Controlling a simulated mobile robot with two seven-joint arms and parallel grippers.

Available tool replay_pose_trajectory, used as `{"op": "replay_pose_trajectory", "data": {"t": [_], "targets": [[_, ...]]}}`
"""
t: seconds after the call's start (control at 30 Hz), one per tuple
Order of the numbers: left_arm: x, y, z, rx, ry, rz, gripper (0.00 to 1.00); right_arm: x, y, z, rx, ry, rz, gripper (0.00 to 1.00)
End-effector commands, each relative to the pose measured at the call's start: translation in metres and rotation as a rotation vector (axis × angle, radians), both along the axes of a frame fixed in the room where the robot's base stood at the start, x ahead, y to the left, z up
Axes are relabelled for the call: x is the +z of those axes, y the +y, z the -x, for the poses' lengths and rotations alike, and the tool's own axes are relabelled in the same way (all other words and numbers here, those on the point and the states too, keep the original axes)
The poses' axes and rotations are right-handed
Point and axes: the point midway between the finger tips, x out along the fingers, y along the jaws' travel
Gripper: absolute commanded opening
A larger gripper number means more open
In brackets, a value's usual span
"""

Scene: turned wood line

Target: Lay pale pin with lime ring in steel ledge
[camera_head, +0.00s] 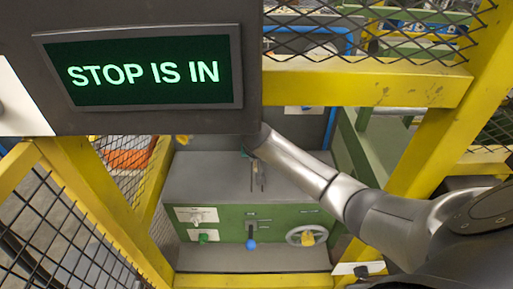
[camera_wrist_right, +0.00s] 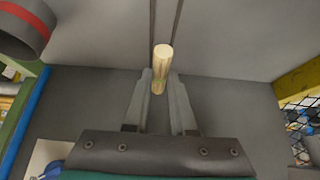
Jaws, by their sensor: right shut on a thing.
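A pale wooden pin (camera_wrist_right: 163,55) stands out between the fingers of my right gripper (camera_wrist_right: 159,88) in the right wrist view. A faint lime band shows on it near the fingertips; its lower end is hidden between the fingers. My right gripper is shut on the pin. In the head view my right gripper (camera_head: 258,178) hangs over the grey top of a green machine (camera_head: 205,175), and the pin cannot be made out there. A grey ledge (camera_head: 250,258) runs along the machine's lower front; I cannot tell whether it is the steel ledge. My left gripper is not in view.
A screen (camera_head: 145,72) reading "STOP IS IN" covers the upper left. Yellow frame bars (camera_head: 370,85) and black mesh (camera_head: 70,225) surround the opening. The machine front carries a blue-knobbed lever (camera_head: 251,244) and a handwheel (camera_head: 307,235).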

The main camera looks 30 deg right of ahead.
Motion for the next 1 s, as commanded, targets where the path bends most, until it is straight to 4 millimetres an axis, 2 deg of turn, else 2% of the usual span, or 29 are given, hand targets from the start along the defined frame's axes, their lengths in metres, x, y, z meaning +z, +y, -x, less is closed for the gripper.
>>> {"op": "replay_pose_trajectory", "data": {"t": [0.27,0.6,0.8,1.0], "targets": [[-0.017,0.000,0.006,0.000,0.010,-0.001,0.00,-0.017,0.000,0.000,0.001,0.000,0.000,0.00],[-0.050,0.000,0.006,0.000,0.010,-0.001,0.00,-0.045,0.000,0.001,0.000,0.001,0.001,0.00],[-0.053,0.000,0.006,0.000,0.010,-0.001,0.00,-0.057,0.000,0.000,0.000,0.001,-0.001,0.00],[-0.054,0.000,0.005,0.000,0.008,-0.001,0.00,-0.060,0.000,0.000,0.000,0.001,-0.001,0.00]]}}
